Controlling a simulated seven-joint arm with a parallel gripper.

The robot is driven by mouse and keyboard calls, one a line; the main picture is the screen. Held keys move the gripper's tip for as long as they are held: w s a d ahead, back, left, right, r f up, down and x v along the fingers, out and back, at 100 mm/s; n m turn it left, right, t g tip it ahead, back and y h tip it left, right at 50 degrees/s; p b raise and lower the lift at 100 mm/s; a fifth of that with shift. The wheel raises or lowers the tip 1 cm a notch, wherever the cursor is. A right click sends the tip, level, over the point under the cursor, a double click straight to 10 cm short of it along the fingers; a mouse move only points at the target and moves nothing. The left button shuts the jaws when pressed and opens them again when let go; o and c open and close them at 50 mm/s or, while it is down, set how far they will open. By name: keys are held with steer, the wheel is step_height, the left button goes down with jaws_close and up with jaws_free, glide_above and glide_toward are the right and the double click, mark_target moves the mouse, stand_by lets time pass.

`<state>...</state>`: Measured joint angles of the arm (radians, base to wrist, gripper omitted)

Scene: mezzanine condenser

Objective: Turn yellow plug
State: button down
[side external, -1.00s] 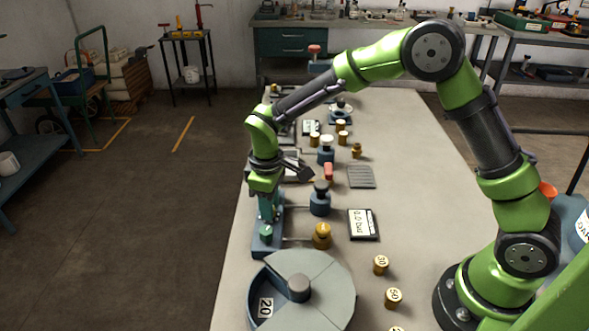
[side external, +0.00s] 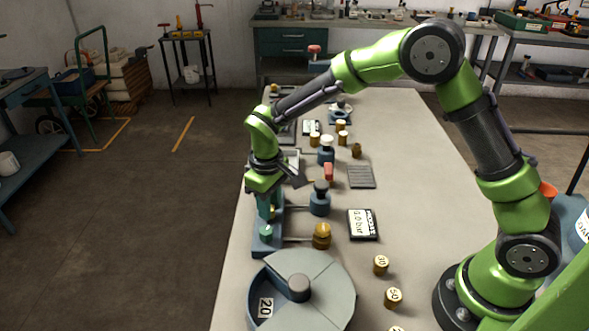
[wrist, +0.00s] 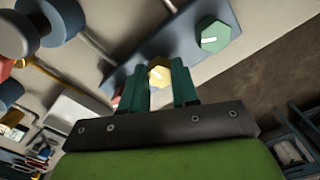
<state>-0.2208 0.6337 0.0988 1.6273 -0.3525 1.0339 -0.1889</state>
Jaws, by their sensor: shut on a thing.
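The yellow plug (wrist: 159,76) is a hexagonal piece with a white line on its face. It sits on a blue-grey block (wrist: 172,45) between the two dark green fingers of my gripper (wrist: 160,88) in the wrist view. The fingers are shut on it, one on each side. In the side view my gripper (side external: 268,204) points down over the block, and a small bit of yellow shows at the fingers. A green hexagonal plug (wrist: 214,38) with a white line sits on the same block, and it also shows in the side view (side external: 266,231).
A blue valve with a dark knob (side external: 320,197) and a brass weight (side external: 321,236) stand right of the block. A display reading 0.0 bar (side external: 362,224) lies farther right. A round covered tray (side external: 320,275) is in front. The table's left edge is close.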

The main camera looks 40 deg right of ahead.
mark_target(277, 220)
steer(key=c, duration=0.8)
jaws_free()
steer(key=shift+c, duration=0.2)
steer(key=shift+r, duration=0.1)
step_height(277, 220, up, 17)
steer(key=s+d+r+m+t+y, duration=0.1)
steer(key=s+d+m+t, duration=0.2)
steer(key=s, duration=0.7)
steer(key=s+d+r+m+t+y, duration=0.1)
steer(key=s+d+r+m+t, duration=0.1)
steer(key=s+d+m+t, duration=0.2)
steer(key=s+d, duration=0.3)
steer(key=s, duration=0.3)
steer(key=shift+s, duration=0.35)
